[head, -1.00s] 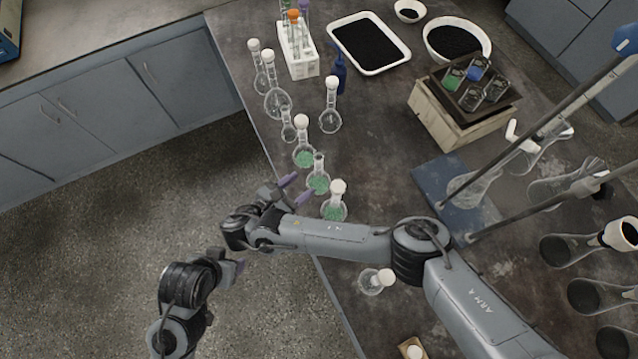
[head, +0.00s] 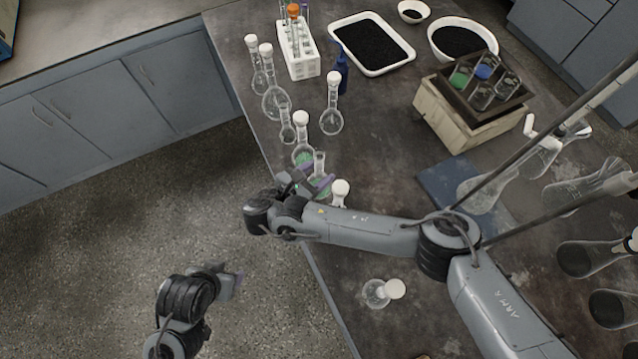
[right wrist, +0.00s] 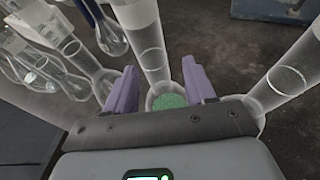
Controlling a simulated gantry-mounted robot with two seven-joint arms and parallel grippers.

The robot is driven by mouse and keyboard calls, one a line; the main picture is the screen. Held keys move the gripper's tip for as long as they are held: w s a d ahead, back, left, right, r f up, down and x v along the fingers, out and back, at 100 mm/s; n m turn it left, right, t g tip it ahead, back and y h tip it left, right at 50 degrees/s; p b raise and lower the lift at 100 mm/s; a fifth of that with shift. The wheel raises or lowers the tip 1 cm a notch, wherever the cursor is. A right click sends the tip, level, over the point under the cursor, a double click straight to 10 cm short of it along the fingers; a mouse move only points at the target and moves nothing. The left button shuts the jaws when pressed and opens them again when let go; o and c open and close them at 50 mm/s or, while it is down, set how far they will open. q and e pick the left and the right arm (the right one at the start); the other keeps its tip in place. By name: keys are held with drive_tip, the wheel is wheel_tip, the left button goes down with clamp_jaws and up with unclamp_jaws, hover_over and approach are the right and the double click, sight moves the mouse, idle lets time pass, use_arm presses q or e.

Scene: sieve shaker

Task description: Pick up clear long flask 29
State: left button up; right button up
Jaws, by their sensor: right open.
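Several clear long-necked flasks stand along the table's left edge; no number is readable, so I cannot tell which is 29. My left gripper (head: 236,282) hangs over the floor, jaws unclear.
More flasks (head: 275,102) stand further back, near a white tube rack (head: 298,60) and a blue bottle (head: 341,76). A black-filled tray (head: 407,58) lies behind. A stoppered flask (head: 376,294) stands in front of my right arm. A stand with glassware is at right.

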drive_tip(key=shift+x, duration=1.55)
clamp_jaws()
